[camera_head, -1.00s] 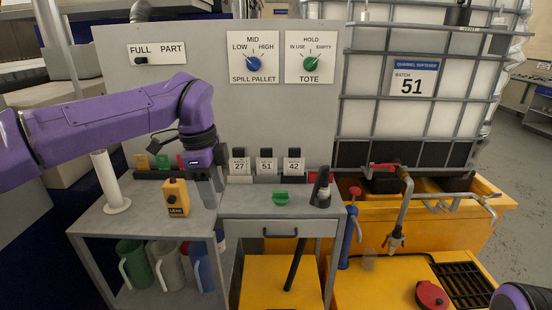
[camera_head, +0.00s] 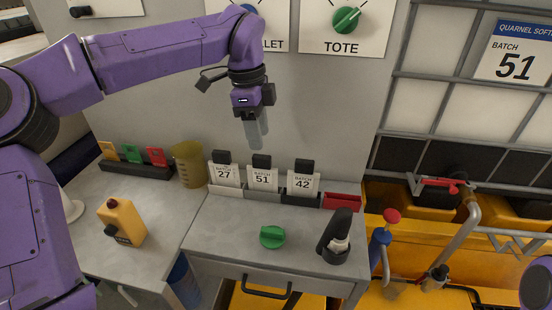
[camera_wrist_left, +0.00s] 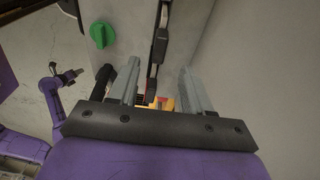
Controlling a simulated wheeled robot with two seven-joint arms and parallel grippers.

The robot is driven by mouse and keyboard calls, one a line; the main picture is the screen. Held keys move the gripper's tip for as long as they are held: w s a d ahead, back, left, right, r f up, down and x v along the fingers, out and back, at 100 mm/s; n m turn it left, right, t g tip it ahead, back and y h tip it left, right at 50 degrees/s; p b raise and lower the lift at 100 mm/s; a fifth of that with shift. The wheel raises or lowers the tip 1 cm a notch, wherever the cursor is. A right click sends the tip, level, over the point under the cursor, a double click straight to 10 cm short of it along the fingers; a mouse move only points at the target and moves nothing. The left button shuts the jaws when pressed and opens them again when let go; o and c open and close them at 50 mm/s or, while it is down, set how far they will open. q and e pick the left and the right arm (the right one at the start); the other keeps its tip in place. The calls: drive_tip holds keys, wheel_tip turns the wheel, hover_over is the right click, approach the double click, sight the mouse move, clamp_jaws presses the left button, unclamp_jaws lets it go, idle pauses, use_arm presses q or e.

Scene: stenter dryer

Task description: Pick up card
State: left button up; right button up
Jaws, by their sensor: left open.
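Three white batch cards, 27 (camera_head: 225,174), 51 (camera_head: 263,179) and 42 (camera_head: 301,183), stand upright in a row in clips at the back of the grey bench. My left gripper (camera_head: 257,143) points down above the row, nearest the card 51, with clear space below its fingertips. It is open and empty. In the left wrist view its two fingers (camera_wrist_left: 158,75) stand apart, and dark clips show between and beyond them. The card faces cannot be read there. My right gripper is out of view; only a purple part of mine shows at the right edge.
A green knob (camera_head: 272,236) and a black holder (camera_head: 337,238) occupy the bench front. A red tray (camera_head: 342,201) is right of the cards. A yellow bottle (camera_head: 121,221), brown cup (camera_head: 189,164) and coloured tags (camera_head: 132,153) stand left. The tote reads batch 51 (camera_head: 516,60).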

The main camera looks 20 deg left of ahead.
sight(263, 168)
use_arm(q)
drive_tip(key=shift+w+f, duration=0.2)
drive_tip(key=shift+f, duration=0.1)
drive_tip(key=f, duration=0.3)
drive_tip(key=shift+s+d+f+p, duration=0.3)
drive_tip(key=shift+d+f+p, duration=0.05)
drive_tip(key=shift+f+p, duration=0.05)
wheel_tip(263, 168, down, 5)
drive_tip(key=shift+w+f+p, duration=0.1)
drive_tip(key=shift+w+p, duration=0.05)
drive_tip(key=shift+p, duration=0.9)
drive_tip(key=shift+f, duration=0.35)
clamp_jaws()
